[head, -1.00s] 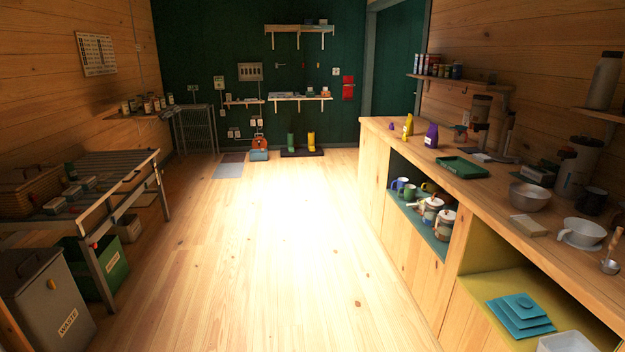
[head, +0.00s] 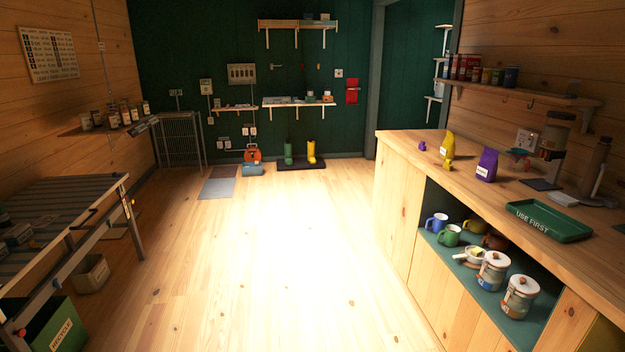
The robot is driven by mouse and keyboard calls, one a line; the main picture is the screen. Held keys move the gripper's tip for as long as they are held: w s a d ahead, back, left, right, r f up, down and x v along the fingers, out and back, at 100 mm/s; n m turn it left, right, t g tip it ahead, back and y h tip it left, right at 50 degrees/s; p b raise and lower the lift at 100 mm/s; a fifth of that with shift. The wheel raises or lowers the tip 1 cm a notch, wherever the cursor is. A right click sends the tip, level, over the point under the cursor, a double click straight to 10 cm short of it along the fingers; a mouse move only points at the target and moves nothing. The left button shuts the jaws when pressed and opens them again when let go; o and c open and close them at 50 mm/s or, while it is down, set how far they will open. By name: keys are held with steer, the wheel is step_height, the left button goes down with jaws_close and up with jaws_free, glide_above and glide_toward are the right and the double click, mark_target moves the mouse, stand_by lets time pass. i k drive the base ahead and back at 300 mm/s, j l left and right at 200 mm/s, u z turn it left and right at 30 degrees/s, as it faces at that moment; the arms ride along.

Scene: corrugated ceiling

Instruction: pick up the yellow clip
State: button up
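I cannot make out a yellow clip for certain. A small yellow piece (head: 447,164) lies on the wooden counter at the right, at the foot of a standing yellow bag (head: 448,143). It may be the clip, but it is too small to tell. A purple bag (head: 487,165) stands to the right of it, and a small purple object (head: 421,146) lies to the left. My gripper is not in view.
The wooden counter (head: 405,147) runs along the right, with a green tray (head: 549,221) on top and mugs and jars on the shelf below. A slatted table (head: 65,190) stands at left, with a green bin (head: 57,330) below. The middle floor is clear.

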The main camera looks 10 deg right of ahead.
mark_target(447, 165)
steer(key=i, duration=1.9)
